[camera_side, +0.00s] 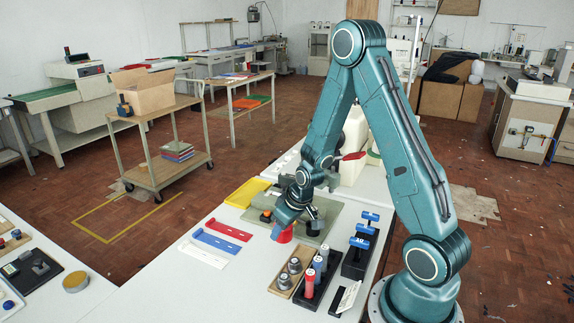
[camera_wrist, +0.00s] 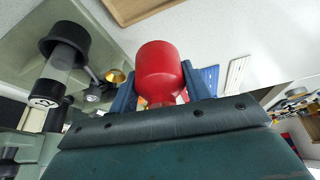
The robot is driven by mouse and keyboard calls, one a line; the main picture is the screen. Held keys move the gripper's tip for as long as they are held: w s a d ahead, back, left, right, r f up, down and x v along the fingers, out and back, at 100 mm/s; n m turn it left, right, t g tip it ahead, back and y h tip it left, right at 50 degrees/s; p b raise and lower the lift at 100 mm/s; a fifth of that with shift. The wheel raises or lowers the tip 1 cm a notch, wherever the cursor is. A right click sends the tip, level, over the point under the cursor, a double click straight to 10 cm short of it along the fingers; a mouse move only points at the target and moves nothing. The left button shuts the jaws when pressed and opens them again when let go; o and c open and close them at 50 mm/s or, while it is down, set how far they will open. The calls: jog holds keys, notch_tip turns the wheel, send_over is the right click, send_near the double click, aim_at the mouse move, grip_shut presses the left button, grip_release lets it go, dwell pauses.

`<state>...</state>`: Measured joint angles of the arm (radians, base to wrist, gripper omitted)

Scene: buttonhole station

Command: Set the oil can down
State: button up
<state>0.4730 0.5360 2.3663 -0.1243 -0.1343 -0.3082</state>
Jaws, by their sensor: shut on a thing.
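The red oil can (camera_side: 283,235) is in my gripper (camera_side: 287,216), low over the white worktable, near the front edge of a grey-green base plate. In the wrist view the can's rounded red body (camera_wrist: 162,68) sits between the two blue fingers of my gripper (camera_wrist: 158,88), which are shut on it. Its lower part is hidden behind the dark gripper housing in that view. I cannot tell whether the can touches the surface.
A wooden tray with grey cylinders (camera_side: 281,289), a black rack with red and blue handles (camera_side: 308,296) and a black holder with blue clamps (camera_side: 352,268) stand at the front right. Red (camera_side: 228,229), blue (camera_side: 216,241) and white (camera_side: 203,254) plates lie left. Table is clear front left.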

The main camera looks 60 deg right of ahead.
jog(key=shift+f, duration=1.8)
jog(key=shift+f, duration=0.15)
jog(key=o, duration=1.2)
jog(key=shift+v, duration=6.15)
jog(key=shift+w, duration=0.1)
